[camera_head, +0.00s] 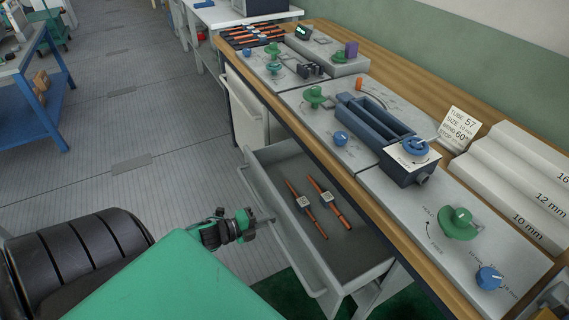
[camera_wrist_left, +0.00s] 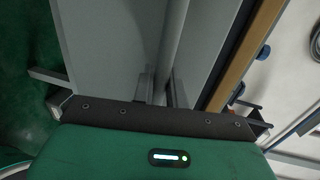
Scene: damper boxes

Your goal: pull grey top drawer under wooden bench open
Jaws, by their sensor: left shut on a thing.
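The grey top drawer (camera_head: 345,272) under the wooden bench (camera_head: 285,135) stands pulled out, with its inside showing. Two orange-and-grey strapped items (camera_head: 302,200) lie on its floor. My left gripper (camera_head: 262,222) is at the drawer's front and shut on its bar handle (camera_head: 285,255). In the left wrist view the fingers (camera_wrist_left: 162,92) close around the handle bar (camera_wrist_left: 172,40) beside the grey drawer front (camera_wrist_left: 110,40). The exact finger contact is partly hidden. My right gripper is not in view.
The bench top holds grey panels with green and blue knobs, a dark blue fixture (camera_head: 375,125) and a stepped grey block (camera_head: 520,185). Another pale cabinet front (camera_head: 245,110) lies beyond the drawer. The floor to the left is clear up to a blue table (camera_head: 35,105).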

